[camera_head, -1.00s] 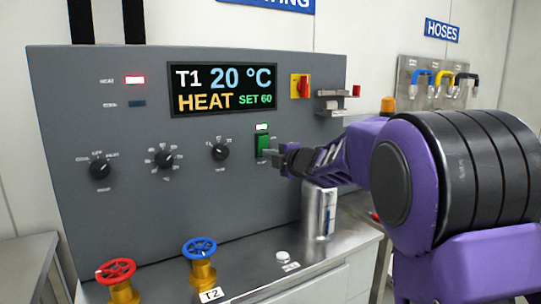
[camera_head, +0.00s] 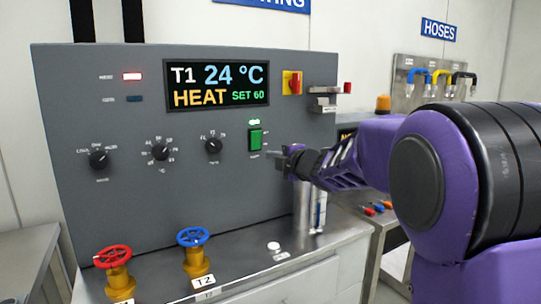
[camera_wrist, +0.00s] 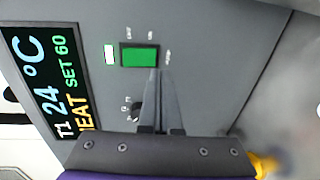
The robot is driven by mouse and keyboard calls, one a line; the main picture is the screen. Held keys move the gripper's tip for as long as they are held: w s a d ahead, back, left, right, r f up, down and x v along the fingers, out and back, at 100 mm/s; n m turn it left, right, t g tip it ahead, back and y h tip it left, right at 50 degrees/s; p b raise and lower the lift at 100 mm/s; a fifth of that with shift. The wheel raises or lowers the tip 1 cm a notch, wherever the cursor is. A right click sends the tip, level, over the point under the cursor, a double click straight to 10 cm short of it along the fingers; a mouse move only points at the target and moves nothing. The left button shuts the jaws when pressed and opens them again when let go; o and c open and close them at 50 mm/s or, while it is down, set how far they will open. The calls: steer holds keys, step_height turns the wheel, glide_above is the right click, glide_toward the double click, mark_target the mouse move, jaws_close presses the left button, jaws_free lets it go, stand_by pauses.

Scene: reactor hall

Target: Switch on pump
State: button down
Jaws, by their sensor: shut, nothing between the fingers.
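The green pump switch (camera_head: 255,139) is on the grey control panel (camera_head: 110,215), below and right of the display. A small lamp (camera_head: 254,122) above it glows green-white. In the wrist view the switch (camera_wrist: 140,55) lies just beyond my fingertips, and its lit lamp (camera_wrist: 109,55) shows beside it. My gripper (camera_head: 272,157) is shut and empty, just right of and slightly below the switch. In the head view a gap shows between fingertips and switch. The shut fingers also show in the wrist view (camera_wrist: 158,85).
The display (camera_head: 217,84) reads T1 24 °C, HEAT, SET 60. Three black knobs sit left of the switch, including the nearest knob (camera_head: 213,145). A red valve (camera_head: 113,257) and a blue valve (camera_head: 193,237) stand on the bench. A red-yellow switch (camera_head: 292,82) is above.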

steer(key=s+d+f, duration=0.1)
steer(key=s+d, duration=0.3)
steer(key=s, duration=0.2)
steer(key=shift+s+d, duration=0.2)
steer(key=shift+s, duration=0.05)
